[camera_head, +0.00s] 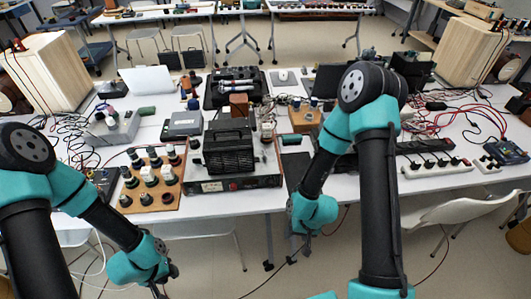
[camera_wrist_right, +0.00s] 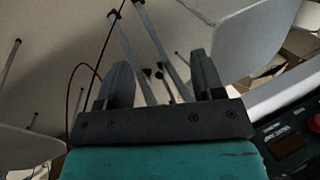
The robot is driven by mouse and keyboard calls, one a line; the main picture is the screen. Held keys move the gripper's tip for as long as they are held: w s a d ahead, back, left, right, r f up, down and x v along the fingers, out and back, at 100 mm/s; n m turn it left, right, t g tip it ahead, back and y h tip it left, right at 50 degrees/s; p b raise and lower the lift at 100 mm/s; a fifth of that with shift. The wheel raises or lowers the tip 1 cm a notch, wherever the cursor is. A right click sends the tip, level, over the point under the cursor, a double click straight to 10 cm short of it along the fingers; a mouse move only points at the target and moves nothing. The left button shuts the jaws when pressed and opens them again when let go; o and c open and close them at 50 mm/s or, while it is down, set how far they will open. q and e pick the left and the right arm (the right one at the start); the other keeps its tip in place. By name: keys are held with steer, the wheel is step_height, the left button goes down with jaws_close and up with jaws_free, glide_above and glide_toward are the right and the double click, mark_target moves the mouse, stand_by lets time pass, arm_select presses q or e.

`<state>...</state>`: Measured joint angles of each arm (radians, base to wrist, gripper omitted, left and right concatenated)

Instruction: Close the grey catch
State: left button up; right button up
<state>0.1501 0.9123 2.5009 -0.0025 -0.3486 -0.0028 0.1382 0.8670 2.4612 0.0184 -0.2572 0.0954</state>
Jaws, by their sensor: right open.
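I cannot make out a grey catch for certain in either view. In the head view, a black amplifier-like unit (camera_head: 228,152) sits on a wide dark device (camera_head: 232,184) at the front middle of the table. My left gripper (camera_head: 168,278) is low at the front left, below the table edge and partly cut off; its jaws are too small to read. My right gripper hangs in front of the table edge, right of the dark device. In the right wrist view its two fingers (camera_wrist_right: 163,70) are apart, with nothing between them.
A wooden board with several knobs (camera_head: 152,180) lies left of the dark device. A grey box (camera_head: 183,124) is behind it. A white power strip (camera_head: 437,168) and red cables lie at the right. A white chair (camera_head: 455,212) stands in front. Large wooden speakers flank the table.

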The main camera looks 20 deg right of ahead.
steer(key=w+r+m, duration=0.2)
steer(key=w+r, duration=0.1)
steer(key=w+d+r+m, duration=0.1)
steer(key=w+r+m, duration=0.1)
steer(key=w+r, duration=0.1)
steer(key=w+d+r+m, duration=0.1)
steer(key=w+r+m, duration=0.1)
steer(key=w+r, duration=0.1)
steer(key=shift+w+d+r, duration=0.1)
steer(key=shift+r, duration=0.6)
steer(key=w+r+m, duration=0.5)
steer(key=w+r, duration=0.4)
steer(key=m, duration=0.6)
glide_toward(264, 153)
steer(key=w+d+v, duration=0.1)
steer(key=v, duration=0.7)
steer(key=shift+s+f, duration=0.1)
steer(key=shift+s, duration=0.2)
steer(key=shift+y, duration=0.3)
steer(key=x, duration=1.7)
steer(key=shift+f, duration=0.25)
